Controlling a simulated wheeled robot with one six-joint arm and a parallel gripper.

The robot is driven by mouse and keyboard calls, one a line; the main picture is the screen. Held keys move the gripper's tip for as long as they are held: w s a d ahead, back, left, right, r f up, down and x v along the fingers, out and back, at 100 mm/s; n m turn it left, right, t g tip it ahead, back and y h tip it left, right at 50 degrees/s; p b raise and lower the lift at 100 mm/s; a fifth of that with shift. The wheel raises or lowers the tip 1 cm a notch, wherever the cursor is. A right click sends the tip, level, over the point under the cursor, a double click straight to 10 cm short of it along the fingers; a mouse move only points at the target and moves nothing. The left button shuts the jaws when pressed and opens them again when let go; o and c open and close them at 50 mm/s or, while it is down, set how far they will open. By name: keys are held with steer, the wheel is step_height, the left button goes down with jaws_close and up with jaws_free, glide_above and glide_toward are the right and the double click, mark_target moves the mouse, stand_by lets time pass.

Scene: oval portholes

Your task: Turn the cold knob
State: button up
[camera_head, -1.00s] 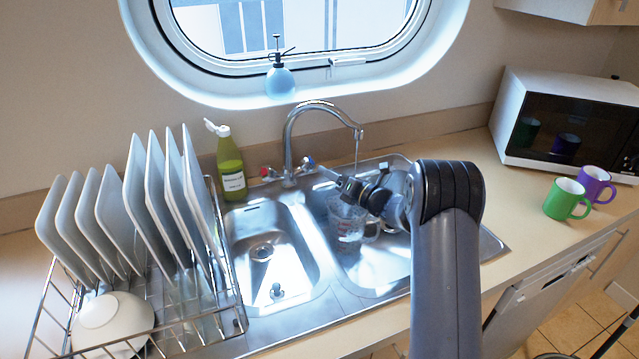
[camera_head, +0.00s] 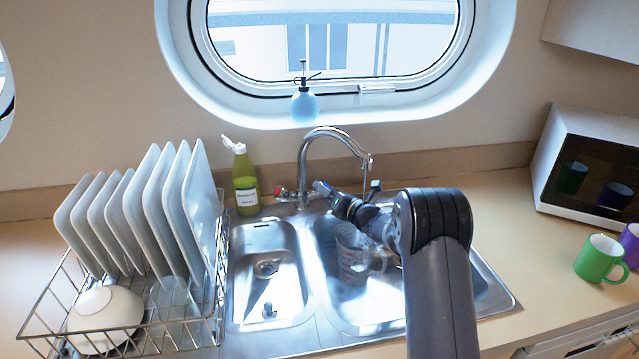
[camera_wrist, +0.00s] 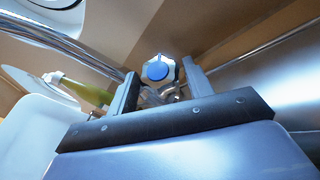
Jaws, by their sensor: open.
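The cold knob (camera_wrist: 158,69) is a faceted metal knob with a blue cap. In the wrist view it sits between the two fingertips, with visible gaps on both sides. My gripper (camera_wrist: 160,78) is open around it and empty. The hot knob (camera_head: 281,192) with a red cap is on the left side.
A clear measuring jug (camera_head: 355,265) stands in the right basin under my arm. A green soap bottle (camera_head: 244,182) stands left of the tap. A dish rack (camera_head: 215,300) with plates is at left. A green mug (camera_head: 597,259) and microwave (camera_head: 590,165) are at right.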

steer(key=shift+p+x, duration=0.3)
steer(key=shift+x, duration=1.55)
steer(key=shift+c, duration=0.6)
